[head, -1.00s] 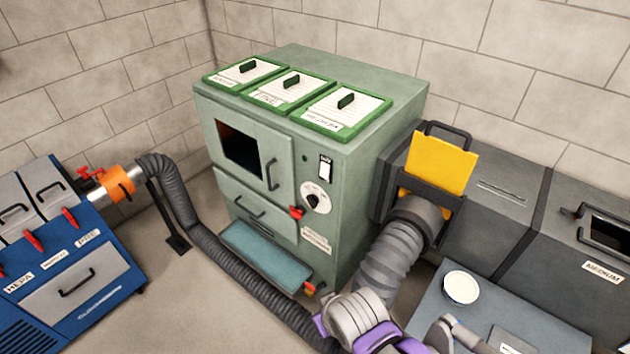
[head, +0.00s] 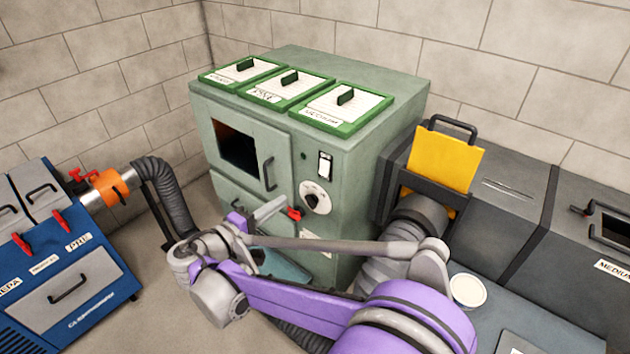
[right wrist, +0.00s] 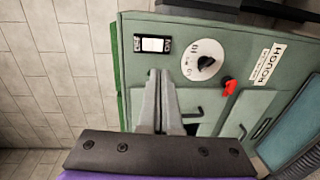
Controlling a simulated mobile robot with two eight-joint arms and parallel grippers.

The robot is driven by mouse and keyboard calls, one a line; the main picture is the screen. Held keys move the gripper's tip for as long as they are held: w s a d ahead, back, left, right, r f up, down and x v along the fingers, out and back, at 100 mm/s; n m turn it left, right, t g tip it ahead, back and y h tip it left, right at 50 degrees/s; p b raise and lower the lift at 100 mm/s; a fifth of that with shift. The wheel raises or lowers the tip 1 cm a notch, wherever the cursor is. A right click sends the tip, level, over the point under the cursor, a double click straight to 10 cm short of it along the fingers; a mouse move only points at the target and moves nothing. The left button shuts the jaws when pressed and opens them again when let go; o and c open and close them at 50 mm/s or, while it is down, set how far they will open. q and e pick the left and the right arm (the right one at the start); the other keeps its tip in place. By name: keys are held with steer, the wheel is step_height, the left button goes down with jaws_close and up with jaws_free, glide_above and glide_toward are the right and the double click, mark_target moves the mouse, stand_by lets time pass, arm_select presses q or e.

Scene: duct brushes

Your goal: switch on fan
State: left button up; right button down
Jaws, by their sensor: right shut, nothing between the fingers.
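The green cabinet (head: 340,130) stands in the middle of the head view. A white rocker switch in a dark frame (head: 325,165) is on its front, above a round white dial with a black knob (head: 315,197). The right wrist view shows the switch (right wrist: 152,44) and the dial (right wrist: 203,60) too. Which control is the fan's is not readable. My right gripper (head: 280,204) is shut and empty in front of the cabinet, left of the dial in the head view. In the right wrist view its fingertips (right wrist: 160,73) point toward the switch. My left gripper is out of view.
A red handle (head: 294,214) sits just below the dial, close to my right gripper. A dark door handle (head: 270,174) is to the left. A grey hose and yellow plate (head: 443,160) stand right of the cabinet. A blue unit (head: 60,250) is at left.

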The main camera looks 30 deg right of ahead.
mark_target(323, 175)
steer(key=p+x, duration=0.1)
steer(key=x, duration=1.2)
steer(key=shift+d, duration=0.1)
steer(key=shift+w+d, duration=0.25)
steer(key=shift+d, duration=0.15)
steer(key=shift+d+f, duration=0.15)
steer(key=shift+d, duration=0.05)
steer(key=shift+a, duration=0.1)
